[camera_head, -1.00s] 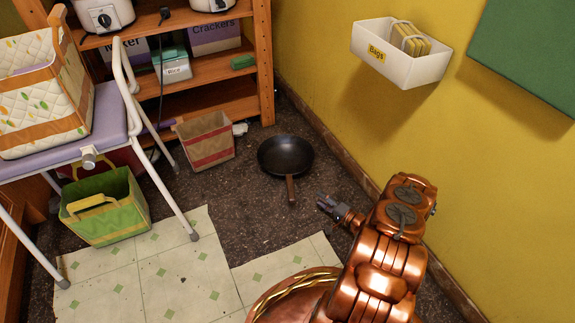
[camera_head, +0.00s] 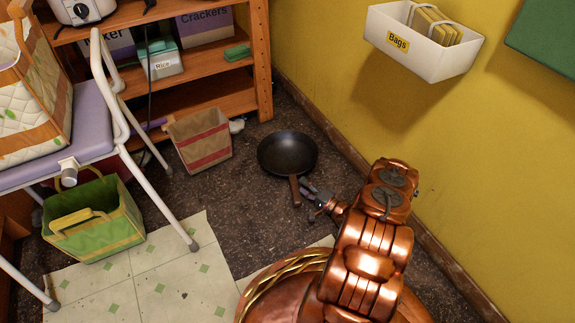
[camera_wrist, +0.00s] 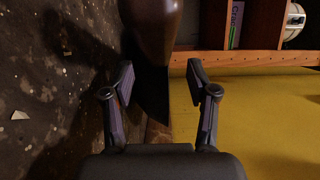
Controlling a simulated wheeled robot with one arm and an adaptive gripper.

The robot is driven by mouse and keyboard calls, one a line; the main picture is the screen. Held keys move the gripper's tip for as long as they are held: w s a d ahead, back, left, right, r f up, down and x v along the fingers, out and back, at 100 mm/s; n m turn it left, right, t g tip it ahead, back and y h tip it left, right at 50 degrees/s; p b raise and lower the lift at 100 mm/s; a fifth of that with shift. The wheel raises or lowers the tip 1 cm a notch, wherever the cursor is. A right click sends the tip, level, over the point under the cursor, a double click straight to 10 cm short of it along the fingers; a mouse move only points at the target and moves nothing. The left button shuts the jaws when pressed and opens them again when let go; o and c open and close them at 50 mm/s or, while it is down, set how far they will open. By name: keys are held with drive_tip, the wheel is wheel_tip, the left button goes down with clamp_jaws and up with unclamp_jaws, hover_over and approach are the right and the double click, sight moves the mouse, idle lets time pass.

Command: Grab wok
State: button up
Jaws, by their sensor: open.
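The wok (camera_head: 287,151) is a dark, round pan with a brown handle (camera_head: 295,190). It lies on the dark floor, the handle pointing toward the front. My gripper (camera_head: 309,196) is low, just right of the handle's end. In the wrist view, my gripper (camera_wrist: 160,68) is open, its two fingers apart. A smooth brown shape, apparently the handle (camera_wrist: 152,25), shows at the top, ahead of the gap. It is not clamped. I cannot tell whether a finger touches it. The wok's bowl is not clear there.
The yellow wall with its baseboard (camera_head: 390,212) runs close on the right. A wooden shelf (camera_head: 262,80) stands behind. A paper bag (camera_head: 201,140) is left of the wok. A green bag (camera_head: 95,225) sits by a white-legged chair (camera_head: 165,205). A white bin (camera_head: 425,42) hangs above.

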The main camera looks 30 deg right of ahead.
sight(297, 182)
drive_tip(key=shift+b+x, duration=0.9)
drive_tip(key=shift+x, duration=1.05)
clamp_jaws()
